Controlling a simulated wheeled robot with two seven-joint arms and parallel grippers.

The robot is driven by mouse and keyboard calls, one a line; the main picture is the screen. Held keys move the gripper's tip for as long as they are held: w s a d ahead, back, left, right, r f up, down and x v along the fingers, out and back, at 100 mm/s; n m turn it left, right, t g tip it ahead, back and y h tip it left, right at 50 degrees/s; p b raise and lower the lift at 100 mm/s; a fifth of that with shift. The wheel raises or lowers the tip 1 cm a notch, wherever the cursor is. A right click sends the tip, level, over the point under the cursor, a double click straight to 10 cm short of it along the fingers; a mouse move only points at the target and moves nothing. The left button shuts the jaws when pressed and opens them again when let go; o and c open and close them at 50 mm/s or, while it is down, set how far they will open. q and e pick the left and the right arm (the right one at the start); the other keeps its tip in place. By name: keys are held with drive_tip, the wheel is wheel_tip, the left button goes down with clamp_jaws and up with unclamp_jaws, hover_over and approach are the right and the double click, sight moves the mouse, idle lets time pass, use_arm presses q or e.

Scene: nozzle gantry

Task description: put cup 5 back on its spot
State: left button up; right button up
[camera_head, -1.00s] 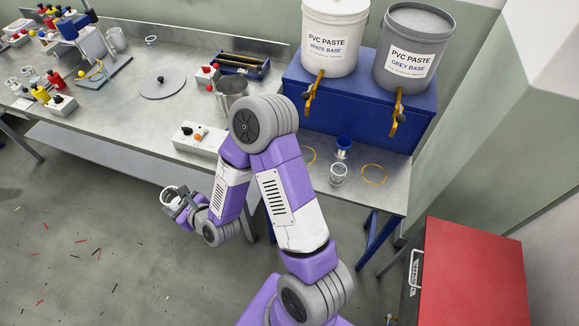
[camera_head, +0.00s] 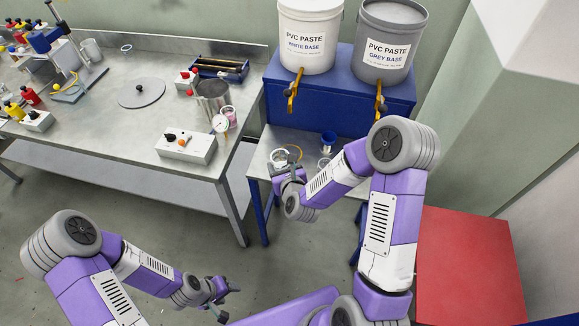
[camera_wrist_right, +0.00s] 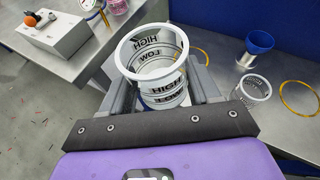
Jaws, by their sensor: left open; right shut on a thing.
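My right gripper (camera_head: 283,168) is shut on a clear cup with a white rim (camera_wrist_right: 158,66). The wrist view shows dark HIGH and LOW marks on it; I see no number that names it cup 5. In the head view the held cup (camera_head: 279,156) is over the left part of the small metal table (camera_head: 262,167). A yellow ring (camera_head: 293,151) shows just right of it. Another yellow ring (camera_wrist_right: 300,98) lies empty on the table in the wrist view. My left gripper (camera_head: 222,296) is open and empty, low over the floor.
The blue stand (camera_head: 340,100) with two paste buckets and yellow taps rises behind. A control box (camera_head: 186,146), gauge and pink cup (camera_head: 230,115) are on the bench's near right end.

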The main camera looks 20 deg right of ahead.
drive_tip(key=w+f+m+g+h+b, duration=0.1)
drive_tip(key=w+f+m+h+b, duration=0.2)
drive_tip(key=w, duration=0.4)
drive_tip(key=w+f+m+g+h+b, duration=0.1)
drive_tip(key=w+f+m+h+b, duration=0.1)
drive_tip(key=w+m+b, duration=0.3)
drive_tip(key=shift+n, duration=0.9)
drive_tip(key=f, duration=0.3)
drive_tip(key=w+f+b, duration=0.1)
drive_tip(key=f, duration=0.5)
drive_tip(key=shift+w+d+f, duration=0.15)
drive_tip(key=shift+f+b, duration=0.1)
drive_tip(key=shift+b, duration=0.2)
drive_tip(key=shift+f, duration=0.15)
drive_tip(key=o, duration=1)
drive_tip(key=shift+o, duration=0.2)
